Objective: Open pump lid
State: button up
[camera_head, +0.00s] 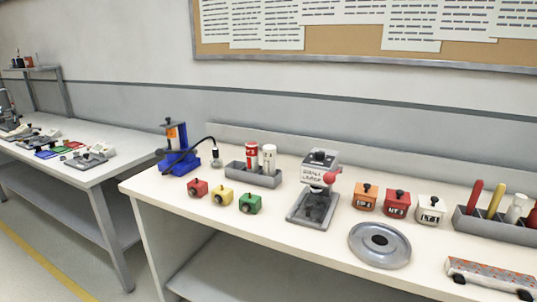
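No part in view is clearly marked as a pump or its lid, so I cannot tell which one it is. A blue upright device (178,150) with an orange part and a black cable stands at the left end of the near bench. A round metal disc (379,245) with a dark centre lies flat near the front edge, right of the machine. My gripper is not in view.
Red, yellow and green blocks (223,197) sit on the near bench (290,229). Behind them a grey holder (253,175) carries two cylinders. Labelled boxes (397,204), a rack of rods (493,226) and a speckled bar (489,276) are at right. Another bench (104,172) stands left.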

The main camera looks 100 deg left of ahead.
aim_at(172, 123)
jog(key=u, duration=1.3)
jog(key=k, duration=1.05)
jog(key=u, duration=1.75)
